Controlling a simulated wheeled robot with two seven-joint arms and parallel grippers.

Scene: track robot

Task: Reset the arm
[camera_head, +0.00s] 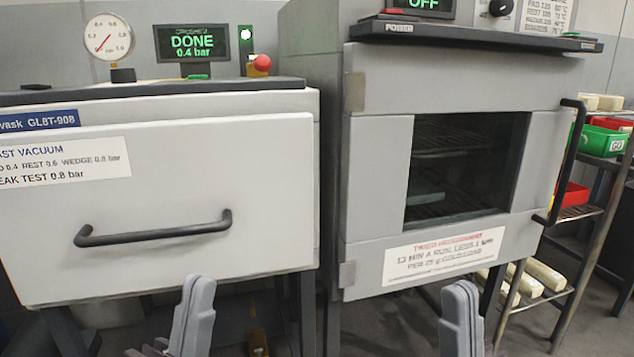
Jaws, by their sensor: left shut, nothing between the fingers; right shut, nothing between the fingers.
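My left gripper (198,285) is at the bottom of the head view, below and in front of the white vacuum cabinet. Its grey fingers point up and are shut with nothing between them. My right gripper (461,293) is at the bottom right of centre, in front of the lower part of the grey oven. It is also shut and empty. Both grippers are apart from the machines. The lower parts of both arms are cut off by the picture's bottom edge.
The white vacuum cabinet (180,185) has a black handle (155,232); its display (192,43) reads DONE, 0.4 bar. The grey oven (375,180) has a dark window (465,165), and its display reads OFF. A shelf rack (580,265) with green and red bins stands at right.

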